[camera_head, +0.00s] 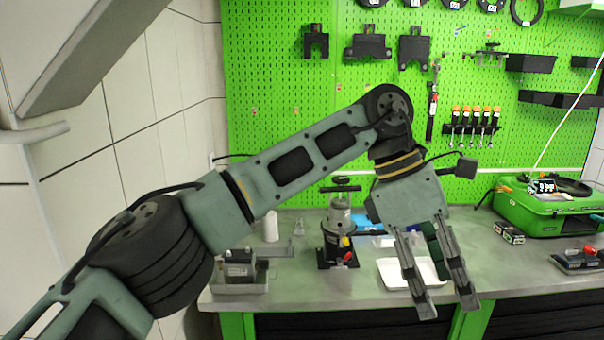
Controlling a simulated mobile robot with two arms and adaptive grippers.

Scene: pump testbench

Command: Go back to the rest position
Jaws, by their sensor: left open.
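My left arm comes in from the left and reaches across the middle of the head view. My left gripper (446,304) is open, its two fingers pointing down in front of the bench's front edge. Nothing shows between the fingers. A white tray (394,274) on the bench lies behind the fingers and is partly hidden by them. My right gripper is not in the picture.
A grey workbench (350,290) runs along a green pegboard (270,120) with hanging tools. A pump (338,230) on a black stand is left of the gripper. A green case (545,212) stands at right, and a grey bin (240,287) at left.

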